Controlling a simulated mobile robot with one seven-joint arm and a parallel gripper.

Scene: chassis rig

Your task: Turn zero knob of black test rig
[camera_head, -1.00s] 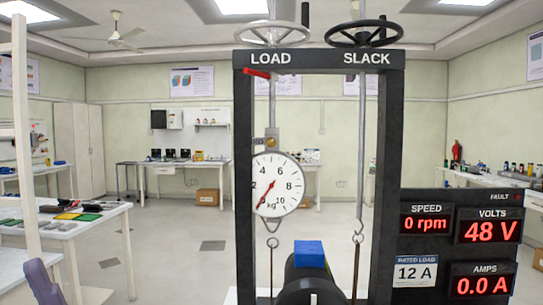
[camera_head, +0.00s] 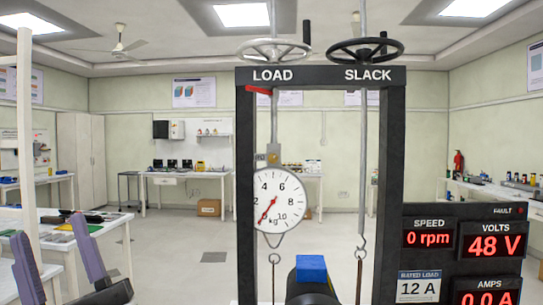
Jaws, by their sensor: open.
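The black test rig (camera_head: 391,175) stands right of centre with a frame marked LOAD and SLACK. A white dial scale (camera_head: 266,216) marked in kg hangs inside its left side, with a red needle pointing to the lower left. A small grey and brass-coloured piece (camera_head: 273,154) sits just above the dial; I cannot tell for sure whether it is the zero knob. My gripper (camera_head: 52,230) is at the lower left, its two purple-grey fingers pointing up and apart. It is open and empty, well left of the dial and touching nothing.
The LOAD handwheel (camera_head: 274,50) is pale and the SLACK handwheel (camera_head: 365,51) black, both on top. A display panel (camera_head: 462,255) is at right. A blue block (camera_head: 311,262) sits on a dark drum below. A cluttered table (camera_head: 60,225) is behind my gripper.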

